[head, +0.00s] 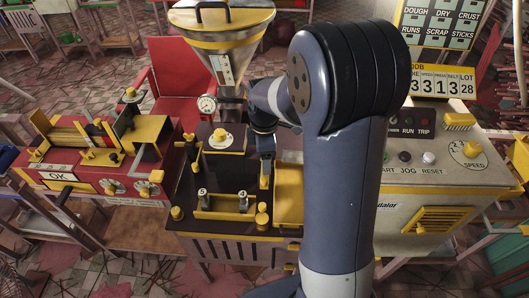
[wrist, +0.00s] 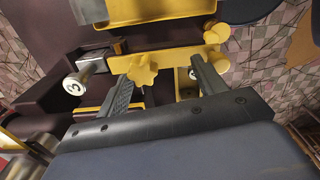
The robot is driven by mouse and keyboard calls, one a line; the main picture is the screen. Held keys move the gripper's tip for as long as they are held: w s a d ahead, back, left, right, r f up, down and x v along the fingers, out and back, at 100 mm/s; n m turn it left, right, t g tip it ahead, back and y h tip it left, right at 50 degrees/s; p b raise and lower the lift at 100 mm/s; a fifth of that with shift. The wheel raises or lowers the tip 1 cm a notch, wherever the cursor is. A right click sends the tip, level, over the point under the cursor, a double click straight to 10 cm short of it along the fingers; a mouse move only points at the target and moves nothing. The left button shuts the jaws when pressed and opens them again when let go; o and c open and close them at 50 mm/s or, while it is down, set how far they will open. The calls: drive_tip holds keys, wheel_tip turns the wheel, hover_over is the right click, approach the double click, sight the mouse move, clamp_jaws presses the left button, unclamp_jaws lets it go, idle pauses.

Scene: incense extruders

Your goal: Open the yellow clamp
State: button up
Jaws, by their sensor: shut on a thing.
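A yellow clamp with a star-shaped knob (wrist: 143,70) and a flat yellow bar (wrist: 168,60) is close up in the wrist view. My gripper (wrist: 162,76) has one finger on each side of the yellow part and is shut on it. The exact contact is partly hidden by the fingers. In the head view my gripper (head: 265,178) points down over the dark machine in the middle, just behind a yellow holder (head: 225,214).
In the head view, a funnel hopper (head: 222,30) and pressure gauge (head: 207,104) stand behind, a red machine (head: 95,190) at left, and a pale control panel (head: 415,215) at right.

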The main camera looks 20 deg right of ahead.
drive_tip(key=shift+s+a+f, duration=0.1)
drive_tip(key=shift+s, duration=0.15)
wheel_tip(320, 180, up, 11)
drive_tip(key=shift+w, duration=0.2)
drive_tip(key=shift+c, duration=0.2)
